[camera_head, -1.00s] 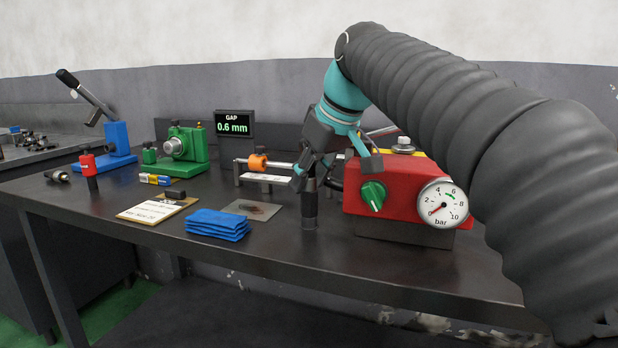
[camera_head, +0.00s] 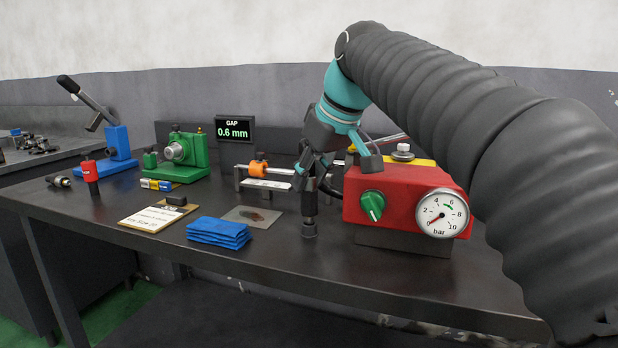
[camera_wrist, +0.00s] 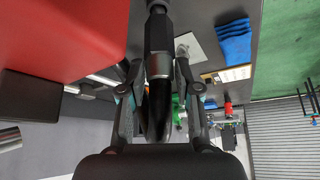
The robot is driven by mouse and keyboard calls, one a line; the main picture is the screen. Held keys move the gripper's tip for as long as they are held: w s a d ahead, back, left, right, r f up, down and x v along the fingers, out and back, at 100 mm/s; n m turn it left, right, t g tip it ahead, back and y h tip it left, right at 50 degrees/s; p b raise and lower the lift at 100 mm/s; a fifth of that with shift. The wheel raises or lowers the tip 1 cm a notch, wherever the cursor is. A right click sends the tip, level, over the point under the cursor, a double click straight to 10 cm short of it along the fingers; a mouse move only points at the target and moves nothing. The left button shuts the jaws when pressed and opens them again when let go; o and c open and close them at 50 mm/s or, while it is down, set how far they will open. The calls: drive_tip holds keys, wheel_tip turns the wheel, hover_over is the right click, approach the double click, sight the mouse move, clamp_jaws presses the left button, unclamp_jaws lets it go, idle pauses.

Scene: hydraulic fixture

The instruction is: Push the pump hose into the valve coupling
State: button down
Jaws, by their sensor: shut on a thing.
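My gripper (camera_head: 309,180) is shut on the black pump hose end (camera_head: 309,218), which points down in front of the red pump (camera_head: 407,203). In the wrist view the hose end (camera_wrist: 158,35) has a silver ring and lies between my fingers; the black hose bends in a loop below it. Whether the hose tip touches the bench is hard to tell. A green block with a round silver fitting (camera_head: 176,151) stands further left on the bench, well apart from my gripper; it looks like the valve coupling, but I cannot be sure. Its fitting is empty.
The dark bench (camera_head: 285,262) holds a folded blue cloth (camera_head: 218,232), a clipboard (camera_head: 150,218), a red-capped post (camera_head: 90,170) and a blue lever stand (camera_head: 118,145). An orange-clamped rod (camera_head: 259,166) lies behind. A display (camera_head: 233,130) reads GAP 0.6 mm.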

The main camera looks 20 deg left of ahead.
drive_tip(key=shift+r, duration=1.65)
drive_tip(key=c, duration=1.3)
unclamp_jaws()
drive_tip(key=shift+c, duration=0.2)
clamp_jaws()
